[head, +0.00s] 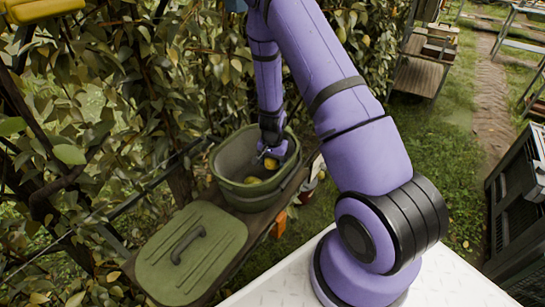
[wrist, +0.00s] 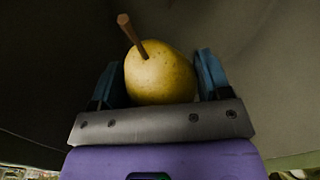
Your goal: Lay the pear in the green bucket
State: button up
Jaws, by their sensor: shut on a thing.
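The green bucket (head: 233,196) stands on a narrow wooden plank, left of my arm in the head view. My gripper (head: 268,160) is down inside the bucket's mouth. It is shut on a yellow pear (head: 271,164). In the wrist view the pear (wrist: 160,77) sits between the two blue-padded fingers of my gripper (wrist: 160,80), with its brown stem pointing up and left. The bucket's grey-green inner wall (wrist: 270,60) fills the background there. Other yellow fruit (head: 252,180) lies at the bucket's bottom. Whether the held pear touches anything below it is hidden.
A green lid (head: 205,260) with a dark handle lies on the plank in front of the bucket. Dense leaves (head: 100,90) rise behind and to the left. A dark crate (head: 515,215) stands at the far right, and a wooden rack (head: 425,60) stands at the back.

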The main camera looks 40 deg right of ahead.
jog(key=shift+f, duration=2.15)
jog(key=shift+f, duration=0.4)
jog(key=o, duration=1.1)
jog(key=shift+r, duration=0.1)
notch_tip(320, 180, up, 11)
jog(key=shift+f, duration=0.2)
